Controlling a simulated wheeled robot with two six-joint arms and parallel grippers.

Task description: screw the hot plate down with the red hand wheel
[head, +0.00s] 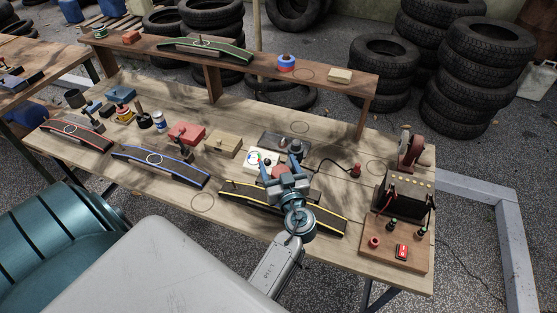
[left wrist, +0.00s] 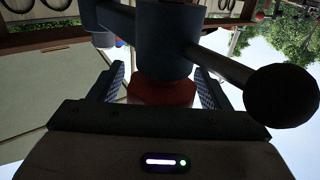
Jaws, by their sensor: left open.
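My left gripper (head: 284,173) is over the right half of the workbench, with its jaws apart. A small red piece (head: 279,171), which looks like the red hand wheel, shows between its fingers. In the left wrist view the faceted red piece (left wrist: 162,92) lies between the two open fingers, against a dark cylinder (left wrist: 152,45) with a ball-ended side rod (left wrist: 281,95). I cannot tell whether a finger touches it. A flat dark plate (head: 270,139) lies behind the gripper; I cannot tell whether it is the hot plate. My right gripper is not in view.
A yellow-edged ramp (head: 325,218) lies under my left arm. A white panel with a coloured dial (head: 257,160) and a tan block (head: 222,144) stand to the left. A battery box (head: 405,196) stands at right. A raised shelf (head: 335,84) runs along the back.

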